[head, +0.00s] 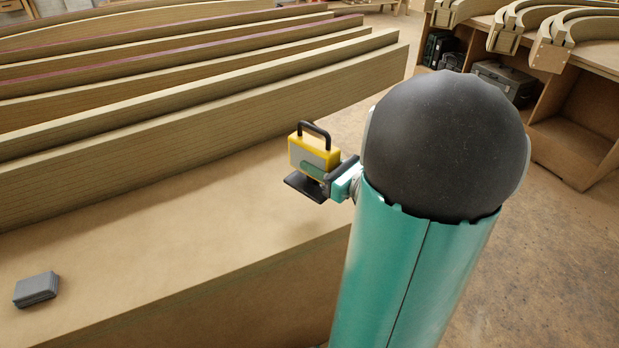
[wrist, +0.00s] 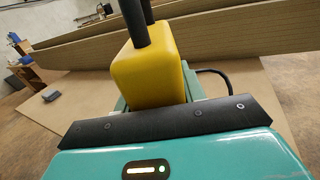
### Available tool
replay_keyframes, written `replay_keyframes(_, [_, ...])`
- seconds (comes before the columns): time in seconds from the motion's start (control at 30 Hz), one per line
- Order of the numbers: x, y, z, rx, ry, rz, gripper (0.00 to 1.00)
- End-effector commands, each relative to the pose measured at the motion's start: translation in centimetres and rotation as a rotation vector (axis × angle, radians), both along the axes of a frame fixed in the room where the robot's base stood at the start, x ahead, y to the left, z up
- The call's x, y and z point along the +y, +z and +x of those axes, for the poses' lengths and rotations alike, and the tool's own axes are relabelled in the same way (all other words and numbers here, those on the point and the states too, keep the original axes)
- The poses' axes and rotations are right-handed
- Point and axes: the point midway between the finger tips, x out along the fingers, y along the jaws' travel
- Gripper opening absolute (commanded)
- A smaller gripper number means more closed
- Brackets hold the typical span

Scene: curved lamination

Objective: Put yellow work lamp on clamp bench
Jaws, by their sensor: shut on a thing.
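The yellow work lamp (head: 311,153) has a black handle on top and a grey panel on its side. My gripper (head: 325,174) is shut on it and holds it upright above the bench top. The lamp also fills the middle of the wrist view (wrist: 147,75), where the gripper's far parts are mostly hidden behind it. The wooden bench (head: 190,240) lies below the lamp, with long curved laminated beams along its back. I cannot tell how large the gap is between the lamp and the bench surface.
A small grey block (head: 36,289) lies on the bench at the left; the bench top between it and the lamp is clear. Curved laminated beams (head: 200,110) rise behind the lamp. Wooden shelving (head: 575,125) with dark cases stands at the right across open floor (head: 545,250).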

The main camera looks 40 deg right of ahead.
Motion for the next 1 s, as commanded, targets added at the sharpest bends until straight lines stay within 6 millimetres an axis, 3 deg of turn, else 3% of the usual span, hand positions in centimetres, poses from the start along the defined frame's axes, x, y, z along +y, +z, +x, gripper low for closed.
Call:
replay_keyframes(0.1, [-1.0, -1.2, 2.4, -0.002, 0.006, 0.003, 0.0])
replay_keyframes(0.4, [-2.4, -5.4, 5.4, -0.001, 0.004, 0.003, 0.0])
replay_keyframes(0.7, [-3.1, -7.4, 6.7, -0.002, 0.0, 0.001, 0.0])
replay_keyframes(0.83, [-3.1, -9.3, 6.6, -0.002, 0.0, 0.003, 0.0])
replay_keyframes(1.0, [-3.1, -9.9, 6.6, -0.003, 0.0, -0.002, 0.0])
